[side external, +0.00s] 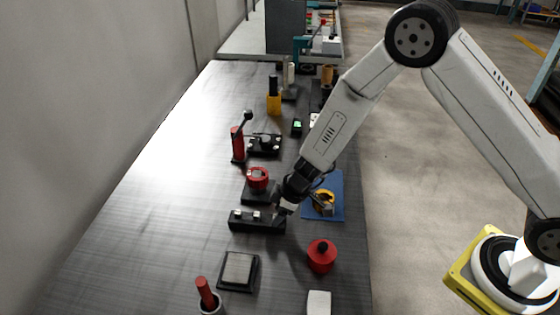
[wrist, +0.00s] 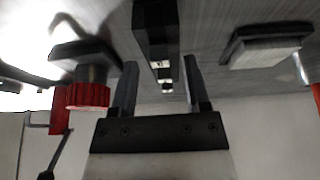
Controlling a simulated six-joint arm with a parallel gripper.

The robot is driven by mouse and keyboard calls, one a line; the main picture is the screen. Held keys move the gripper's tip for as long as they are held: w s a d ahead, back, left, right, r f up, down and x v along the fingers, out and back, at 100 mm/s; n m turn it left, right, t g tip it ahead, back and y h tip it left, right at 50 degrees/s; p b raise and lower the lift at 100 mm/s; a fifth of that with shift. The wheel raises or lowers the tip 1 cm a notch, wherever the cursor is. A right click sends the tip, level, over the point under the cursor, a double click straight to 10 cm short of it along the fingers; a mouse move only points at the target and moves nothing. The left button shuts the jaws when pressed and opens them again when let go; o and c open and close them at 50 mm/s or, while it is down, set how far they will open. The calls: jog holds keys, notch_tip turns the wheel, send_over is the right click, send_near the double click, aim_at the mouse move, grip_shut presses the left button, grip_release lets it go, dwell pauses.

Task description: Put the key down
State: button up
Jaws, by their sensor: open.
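I cannot make out a key for certain in either view. A long black block (side external: 257,222) with small silvery pieces on top lies on the dark table; it also shows in the wrist view (wrist: 154,32). My gripper (side external: 281,212) is at the right end of this block. In the wrist view my gripper (wrist: 159,66) has its two dark fingers apart, and the block shows in line with the gap between them. I see nothing clearly held. Whether the fingers touch the block cannot be told.
A red round knob on a black base (side external: 257,178) stands just behind the block. A blue mat (side external: 336,190) with a yellow item lies to the right. A red canister (side external: 321,257) and a grey-topped pad (side external: 239,269) are nearer. Bare table (side external: 130,230) lies left.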

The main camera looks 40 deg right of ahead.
jog(key=v, duration=1.2)
dwell(0.3)
jog(key=shift+r, duration=0.1)
dwell(0.5)
jog(key=s+d+r+m+h, duration=0.3)
jog(key=s+d+r+m, duration=0.2)
jog(key=s+d+m, duration=0.4)
jog(key=shift+s+d+g, duration=0.4)
jog(key=shift+s+d, duration=0.65)
jog(key=shift+s, duration=0.85)
